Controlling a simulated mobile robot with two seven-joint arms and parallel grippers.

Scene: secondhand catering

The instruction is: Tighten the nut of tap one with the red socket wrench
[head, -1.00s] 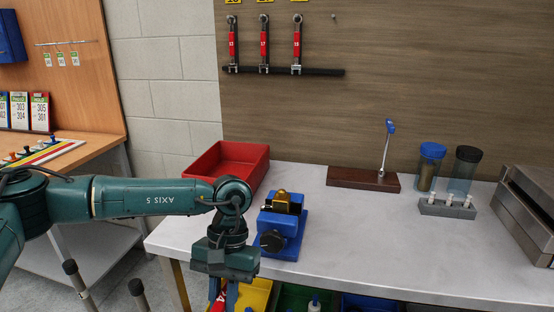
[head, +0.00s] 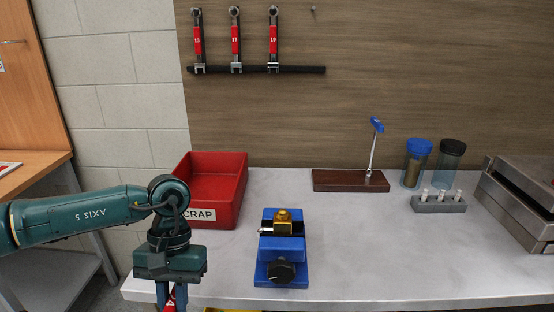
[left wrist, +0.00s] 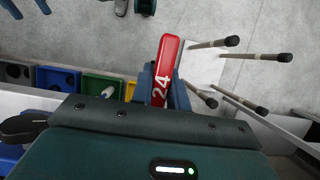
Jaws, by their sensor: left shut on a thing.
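My left gripper (head: 172,294) hangs at the table's front left edge, pointing down. It is shut on the red wrench handle (left wrist: 167,62), marked 24, in the left wrist view; only a sliver of red shows in the head view. The wrench's working end is hidden. A brass fitting (head: 284,217) sits in the jaws of a blue vise (head: 281,247), with a short silver piece sticking out to its left. The vise stands on the table to the right of my gripper, apart from it. My right gripper is not in view.
A red scrap bin (head: 208,215) stands behind and right of my left gripper. A wooden block (head: 335,180) with a blue-handled tool, two jars (head: 417,160), a grey rack (head: 438,205) and a metal case (head: 517,205) stand behind and right. The table's front right (head: 420,260) is clear.

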